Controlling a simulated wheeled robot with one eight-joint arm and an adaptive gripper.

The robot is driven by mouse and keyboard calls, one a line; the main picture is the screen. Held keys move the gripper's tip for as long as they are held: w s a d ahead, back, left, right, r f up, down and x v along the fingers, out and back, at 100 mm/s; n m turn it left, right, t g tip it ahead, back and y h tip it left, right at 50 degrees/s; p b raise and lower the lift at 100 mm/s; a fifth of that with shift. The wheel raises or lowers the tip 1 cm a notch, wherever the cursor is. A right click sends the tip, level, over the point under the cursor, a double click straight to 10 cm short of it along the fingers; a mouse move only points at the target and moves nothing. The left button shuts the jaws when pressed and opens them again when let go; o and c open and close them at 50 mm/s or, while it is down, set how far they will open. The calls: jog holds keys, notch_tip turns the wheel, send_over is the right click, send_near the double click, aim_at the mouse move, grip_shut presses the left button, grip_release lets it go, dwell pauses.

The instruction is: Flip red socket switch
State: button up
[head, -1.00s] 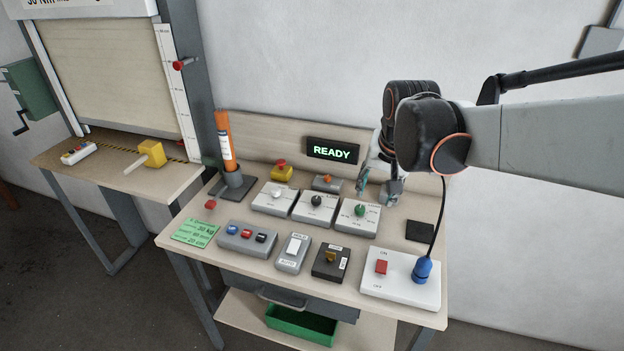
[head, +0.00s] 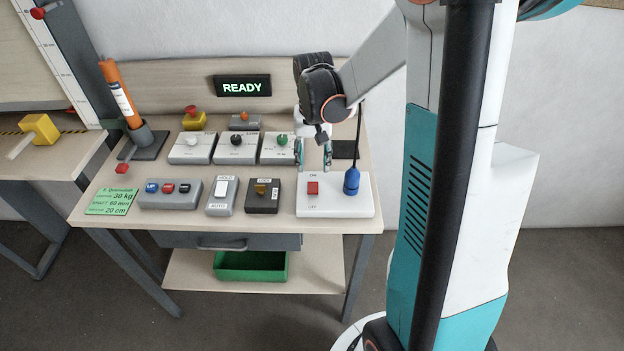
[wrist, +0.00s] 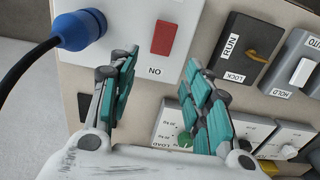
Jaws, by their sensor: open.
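The red socket switch (head: 313,187) sits on a white socket plate (head: 335,207) at the right front of the bench, between the labels ON and OFF. A blue plug (head: 351,183) with a black cable stands in the same plate, right of the switch. In the wrist view the red switch (wrist: 163,38) lies ahead of my fingers, near the ON label, which appears upside down. My gripper (head: 313,155) is open and empty, pointing down above the bench just behind the plate. In the wrist view my gripper (wrist: 160,95) shows its two teal-padded fingers apart, not visibly touching the switch.
Left of the plate are a black RUN/LOCK box (head: 262,197), a grey HOLD/AUTO rocker box (head: 222,196) and a button box (head: 170,195). Dial boxes (head: 237,149) stand behind, under a READY display (head: 242,86). The plug's cable rises beside my gripper.

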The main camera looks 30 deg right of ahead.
aim_at(313, 182)
notch_tip(313, 182, down, 7)
jog(key=shift+r+b, duration=0.1)
jog(key=shift+b, duration=0.85)
jog(key=c, duration=1.1)
